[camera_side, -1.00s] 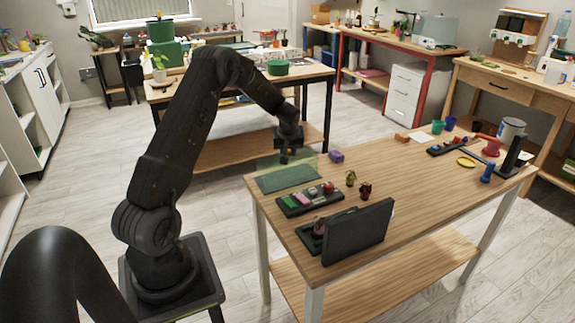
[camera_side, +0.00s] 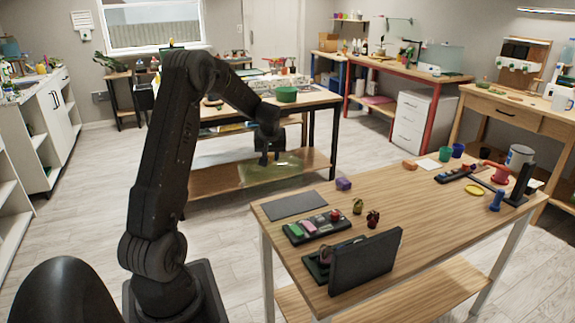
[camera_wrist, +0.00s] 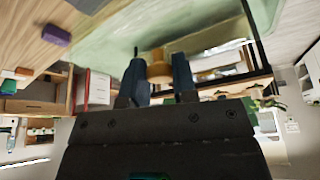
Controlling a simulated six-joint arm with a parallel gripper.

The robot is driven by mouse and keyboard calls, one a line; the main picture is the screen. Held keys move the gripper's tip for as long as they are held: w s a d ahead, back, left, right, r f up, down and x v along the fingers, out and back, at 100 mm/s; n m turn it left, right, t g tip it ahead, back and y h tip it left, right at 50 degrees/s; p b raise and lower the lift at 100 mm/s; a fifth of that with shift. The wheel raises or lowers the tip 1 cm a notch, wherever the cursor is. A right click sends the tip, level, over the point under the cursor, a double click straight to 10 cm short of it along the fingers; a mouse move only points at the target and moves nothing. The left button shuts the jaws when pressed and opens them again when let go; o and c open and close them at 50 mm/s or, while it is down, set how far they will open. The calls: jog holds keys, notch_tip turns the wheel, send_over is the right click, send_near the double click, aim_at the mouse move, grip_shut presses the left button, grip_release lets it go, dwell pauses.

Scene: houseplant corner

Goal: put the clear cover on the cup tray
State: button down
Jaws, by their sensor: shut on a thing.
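The clear cover (camera_side: 271,172) is a thin, pale green, see-through sheet. My gripper (camera_side: 268,158) is shut on its small tan knob and holds the cover in the air off the table's left end. In the wrist view the knob (camera_wrist: 158,66) sits between the two blue-grey fingers of my gripper (camera_wrist: 158,76), and the cover (camera_wrist: 185,25) spreads across the top. A dark tray (camera_side: 300,240) holding several small coloured pieces stands on the table; I cannot tell for certain that it is the cup tray.
A bare dark grey mat (camera_side: 294,205) lies behind the tray. A purple block (camera_side: 343,184), also in the wrist view (camera_wrist: 56,35), two small figures and an upright black panel (camera_side: 366,262) stand nearby. Cups and a yellow dish (camera_side: 474,190) are farther right. The table's middle is clear.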

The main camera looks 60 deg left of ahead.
jog(key=s+r, duration=0.1)
jog(key=s+a+r, duration=0.1)
jog(key=s, duration=0.1)
jog(key=shift+a+r, duration=0.1)
jog(key=shift+a, duration=0.05)
jog(key=shift+s+r, duration=0.2)
jog(key=shift+r, duration=0.1)
notch_tip(320, 180, up, 8)
dwell(0.5)
jog(key=w+d+f, duration=0.3)
jog(key=w+d, duration=0.1)
jog(key=d, duration=0.7)
jog(key=w+d+f, duration=0.4)
jog(key=d, duration=0.7)
jog(key=w+d+f, duration=0.3)
jog(key=w+d, duration=0.1)
jog(key=d, duration=0.8)
notch_tip(320, 180, down, 8)
jog(key=shift+a, duration=0.15)
jog(key=shift+s, duration=0.1)
